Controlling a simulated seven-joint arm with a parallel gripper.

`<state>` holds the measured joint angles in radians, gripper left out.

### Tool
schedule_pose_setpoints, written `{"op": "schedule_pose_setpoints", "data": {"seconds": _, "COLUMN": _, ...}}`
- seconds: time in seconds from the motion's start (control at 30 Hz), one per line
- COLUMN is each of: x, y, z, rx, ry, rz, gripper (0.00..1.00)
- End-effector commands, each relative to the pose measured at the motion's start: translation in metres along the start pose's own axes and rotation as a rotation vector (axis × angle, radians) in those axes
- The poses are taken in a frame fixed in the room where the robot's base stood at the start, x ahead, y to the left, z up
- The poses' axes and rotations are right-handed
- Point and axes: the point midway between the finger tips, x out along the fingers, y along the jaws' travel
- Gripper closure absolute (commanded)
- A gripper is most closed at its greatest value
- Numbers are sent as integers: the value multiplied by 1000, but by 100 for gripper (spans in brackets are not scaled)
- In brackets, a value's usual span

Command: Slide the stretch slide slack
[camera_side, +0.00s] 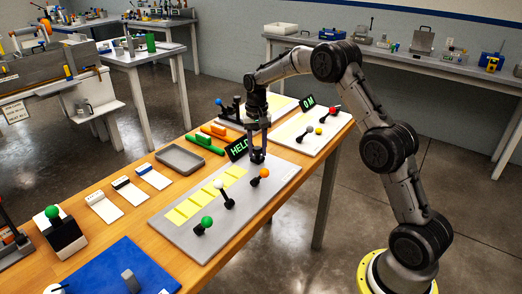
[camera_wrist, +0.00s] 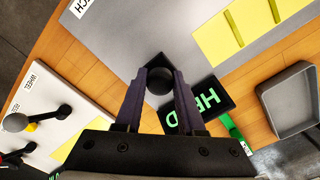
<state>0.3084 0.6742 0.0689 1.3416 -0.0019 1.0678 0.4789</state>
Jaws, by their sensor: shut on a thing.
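The stretch board is a grey plate (camera_side: 192,236) on the wooden table, with a row of yellow strips and green, white and orange knobs on short levers. In the wrist view its corner label (camera_wrist: 80,6) is cut off and ends in "CH". My gripper (camera_side: 257,156) is at the far end of this board, pointing down. In the wrist view my gripper (camera_wrist: 159,84) is shut on a round black knob (camera_wrist: 159,80) between its fingertips. The fingers hide the knob's lower part and any slot under it. No slack mark is readable.
A sign (camera_side: 237,149) reading "HELD" stands close beside my gripper. A grey tray (camera_side: 180,170) and green and orange blocks lie to its left. Another board (camera_wrist: 40,95), labelled "WHEEL", has its own knobs beyond the far end. A blue mat (camera_side: 110,272) lies at the near end.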

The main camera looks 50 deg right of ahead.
Motion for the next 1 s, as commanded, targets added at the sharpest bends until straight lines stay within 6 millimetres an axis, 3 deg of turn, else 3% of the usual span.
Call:
{"op": "schedule_pose_setpoints", "data": {"seconds": 0.17, "x": -3, "y": -4, "z": -5, "rx": -1, "ry": 21, "rz": -14, "gripper": 100}}
{"op": "schedule_pose_setpoints", "data": {"seconds": 0.2, "x": -3, "y": -4, "z": -5, "rx": -2, "ry": 21, "rz": -14, "gripper": 56}}
{"op": "schedule_pose_setpoints", "data": {"seconds": 0.33, "x": -2, "y": -4, "z": -4, "rx": -2, "ry": 18, "rz": -12, "gripper": 33}}
{"op": "schedule_pose_setpoints", "data": {"seconds": 0.73, "x": -6, "y": -3, "z": -3, "rx": -1, "ry": 13, "rz": -9, "gripper": 31}}
{"op": "schedule_pose_setpoints", "data": {"seconds": 0.87, "x": -23, "y": -3, "z": -3, "rx": -1, "ry": 14, "rz": -9, "gripper": 31}}
{"op": "schedule_pose_setpoints", "data": {"seconds": 1.0, "x": -52, "y": -3, "z": -3, "rx": -1, "ry": 17, "rz": -11, "gripper": 31}}
